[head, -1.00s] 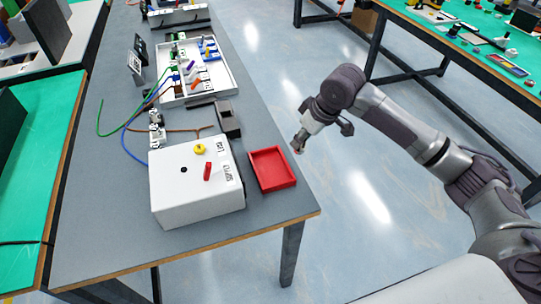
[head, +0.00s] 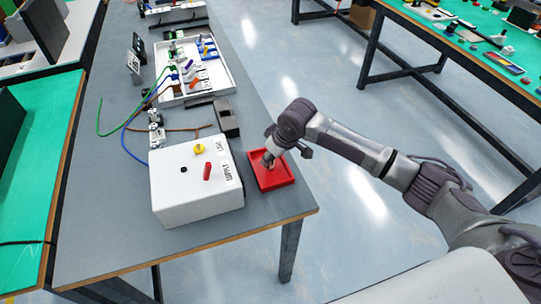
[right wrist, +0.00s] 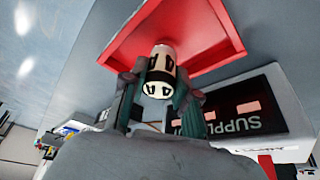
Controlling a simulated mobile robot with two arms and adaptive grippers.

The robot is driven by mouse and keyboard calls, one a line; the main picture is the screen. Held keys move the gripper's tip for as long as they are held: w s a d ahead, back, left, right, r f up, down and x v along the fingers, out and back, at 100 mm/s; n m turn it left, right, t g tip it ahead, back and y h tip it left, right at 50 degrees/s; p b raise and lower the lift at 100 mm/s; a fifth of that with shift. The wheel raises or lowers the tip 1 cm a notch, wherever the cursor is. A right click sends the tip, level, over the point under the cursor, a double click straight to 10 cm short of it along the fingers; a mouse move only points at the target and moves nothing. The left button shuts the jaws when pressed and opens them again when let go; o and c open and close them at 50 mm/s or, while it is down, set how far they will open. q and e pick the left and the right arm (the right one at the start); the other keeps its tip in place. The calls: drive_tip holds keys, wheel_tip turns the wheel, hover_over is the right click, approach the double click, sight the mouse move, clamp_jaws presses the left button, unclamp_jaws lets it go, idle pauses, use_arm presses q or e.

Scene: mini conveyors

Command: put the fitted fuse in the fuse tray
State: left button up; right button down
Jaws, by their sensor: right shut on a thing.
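The red fuse tray (head: 279,176) lies on the grey table, just right of the white supply box. It also fills the top of the right wrist view (right wrist: 205,25). My right gripper (head: 266,161) is over the tray's left part in the head view. In the right wrist view, its fingers (right wrist: 158,92) are shut on the fuse (right wrist: 160,72), a short pale cylinder with dark marks. The fuse's far end points at the tray; I cannot tell whether it touches the tray floor. My left gripper is out of view.
The white supply box (head: 185,195) with a red switch (head: 207,171) and a yellow knob (head: 199,149) stands close left of the tray. A dark block (head: 227,120) sits behind it. A white case (head: 196,75) with coloured parts stands farther back. The table edge is close on the right.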

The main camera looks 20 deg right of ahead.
drive_tip(key=shift+f, duration=0.1)
drive_tip(key=c, duration=0.9)
unclamp_jaws()
drive_tip(key=v, duration=1.2)
